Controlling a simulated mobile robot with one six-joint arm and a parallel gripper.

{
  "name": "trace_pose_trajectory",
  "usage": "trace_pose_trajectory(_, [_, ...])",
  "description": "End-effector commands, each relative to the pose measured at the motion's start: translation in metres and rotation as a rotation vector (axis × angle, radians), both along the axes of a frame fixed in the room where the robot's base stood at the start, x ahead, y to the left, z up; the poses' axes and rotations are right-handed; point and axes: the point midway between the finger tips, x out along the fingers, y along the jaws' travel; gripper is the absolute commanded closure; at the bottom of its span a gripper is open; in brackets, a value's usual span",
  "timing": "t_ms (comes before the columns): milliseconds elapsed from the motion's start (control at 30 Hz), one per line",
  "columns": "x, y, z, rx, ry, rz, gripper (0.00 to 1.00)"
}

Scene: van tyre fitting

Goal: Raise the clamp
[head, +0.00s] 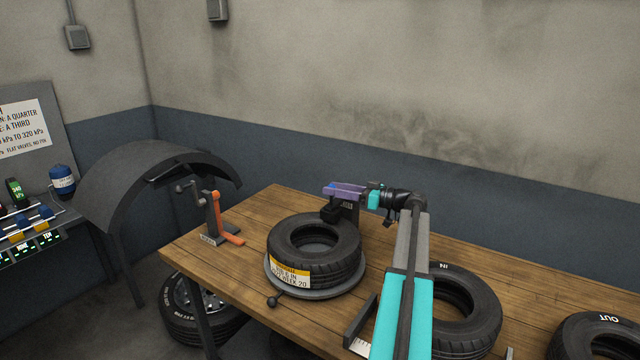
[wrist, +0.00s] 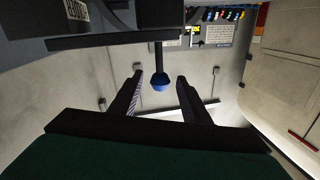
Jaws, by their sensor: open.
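A dark post fixture (head: 345,210) with a small plate on it stands on the bench just behind a tyre (head: 315,248); it looks like the clamp. In the wrist view, a black rod ending in a blue knob (wrist: 160,85) reaches down from a dark bar (wrist: 110,40). My gripper (head: 334,190) is at the top of the fixture, its fingers pointing left. In the wrist view my gripper (wrist: 160,75) is open, one finger on each side of the knob, with gaps showing. The fingers partly cover the fixture's top in the head view.
The tyre lies on a round turntable (head: 320,293) with a black knob. An orange-and-grey stand (head: 214,222) is at the bench's left. Another tyre (head: 465,312) lies right of my arm, and one more at the far right. Bare wood (head: 270,205) shows behind the turntable.

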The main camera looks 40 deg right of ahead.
Motion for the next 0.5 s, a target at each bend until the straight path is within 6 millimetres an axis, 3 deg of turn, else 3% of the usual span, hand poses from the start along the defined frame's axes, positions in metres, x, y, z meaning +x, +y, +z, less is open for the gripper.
trace_pose_trajectory(200, [0.029,0.014,0.002,0.0,0.001,0.001,0.57])
trace_pose_trajectory(500, [0.051,0.024,0.001,0.0,0.0,0.0,0.57])
